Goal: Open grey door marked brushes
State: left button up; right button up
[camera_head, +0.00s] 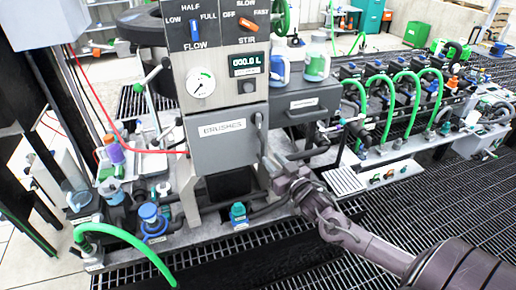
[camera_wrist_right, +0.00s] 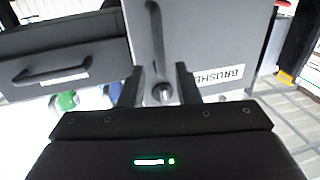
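The grey door (camera_head: 222,143) marked BRUSHES is on the front of the upright grey cabinet in the head view and looks closed. Its bar handle (camera_head: 261,128) runs up and down along the door's right edge. The wrist view shows the door (camera_wrist_right: 205,35) upside down, with the handle (camera_wrist_right: 154,35). My right gripper (camera_wrist_right: 160,88) is open, its fingers on either side of the handle's end, with gaps visible. In the head view, my right gripper (camera_head: 270,164) is at the door's lower right corner. My left gripper is not in view.
A grey drawer (camera_head: 307,104) with its own handle is just right of the door, with bottles on top. Green hoses (camera_head: 409,92) arch over the manifold at the right. Dark floor grating lies in front.

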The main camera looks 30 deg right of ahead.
aim_at(262, 150)
jog(key=shift+w+d+f+p, duration=0.1)
jog(key=shift+w+p, duration=0.2)
jog(key=shift+w, duration=1.4)
jog(key=shift+w+d+p, duration=0.1)
jog(key=shift+w+p, duration=0.2)
jog(key=shift+w, duration=1.35)
grip_shut()
